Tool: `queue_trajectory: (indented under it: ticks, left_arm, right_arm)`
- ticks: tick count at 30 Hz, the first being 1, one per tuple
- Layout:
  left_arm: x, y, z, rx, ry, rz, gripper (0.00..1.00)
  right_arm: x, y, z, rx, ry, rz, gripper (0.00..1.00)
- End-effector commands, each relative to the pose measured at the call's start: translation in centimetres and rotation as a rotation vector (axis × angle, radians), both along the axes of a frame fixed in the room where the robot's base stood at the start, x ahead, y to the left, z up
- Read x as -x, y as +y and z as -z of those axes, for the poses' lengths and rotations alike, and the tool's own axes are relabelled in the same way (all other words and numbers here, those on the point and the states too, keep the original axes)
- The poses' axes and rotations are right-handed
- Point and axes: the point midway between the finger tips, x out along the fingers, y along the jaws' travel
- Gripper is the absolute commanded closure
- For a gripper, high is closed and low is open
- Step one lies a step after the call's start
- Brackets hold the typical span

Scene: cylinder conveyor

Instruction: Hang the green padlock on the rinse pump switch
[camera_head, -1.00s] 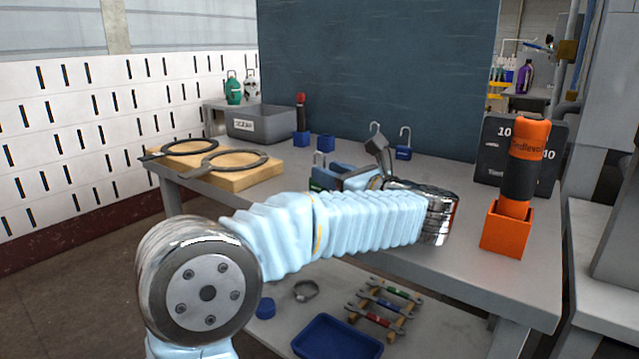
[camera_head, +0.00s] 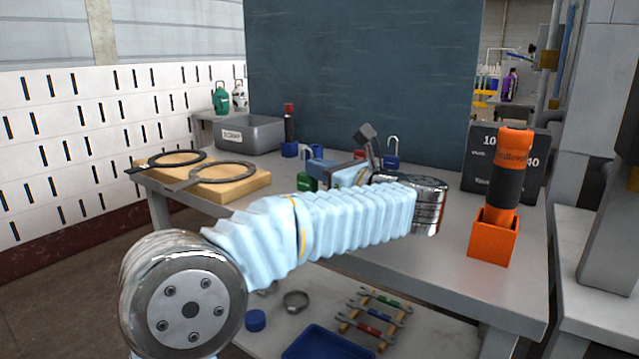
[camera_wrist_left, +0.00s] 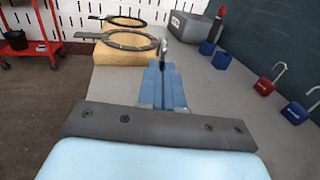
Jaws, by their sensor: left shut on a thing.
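My left gripper (camera_head: 322,172) reaches in over the table with blue fingers. It is shut on the green padlock (camera_head: 308,184), of which only a small green part shows in the head view. In the left wrist view the fingers (camera_wrist_left: 162,88) are together, and a silver shackle (camera_wrist_left: 162,52) stands out beyond their tips. The padlock's body is mostly hidden by the fingers. I cannot pick out the rinse pump switch for sure in either view. My right gripper is not in view.
A blue padlock (camera_head: 391,162) and a red padlock (camera_wrist_left: 264,86) stand on the table (camera_head: 440,265) near my wrist.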

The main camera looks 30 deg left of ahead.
Motion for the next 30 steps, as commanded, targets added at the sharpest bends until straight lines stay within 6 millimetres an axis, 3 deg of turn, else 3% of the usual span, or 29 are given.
queue_trajectory:
  ticks: [7, 13, 19, 30]
  left_arm:
    - [3.5, -4.0, -6.2, 0.003, -0.006, 0.005, 1.0]
    - [7.3, -8.3, -8.5, 0.002, -0.003, 0.006, 1.0]
    - [8.9, -10.0, -9.5, 0.002, -0.002, 0.003, 1.0]
    - [9.4, -10.5, -9.9, 0.0, 0.0, 0.0, 1.0]
  right_arm:
    - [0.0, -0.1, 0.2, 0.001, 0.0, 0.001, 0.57]
    - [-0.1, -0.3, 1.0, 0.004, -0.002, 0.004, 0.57]
    - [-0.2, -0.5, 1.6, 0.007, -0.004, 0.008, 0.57]
    - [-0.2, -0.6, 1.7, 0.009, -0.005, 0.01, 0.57]
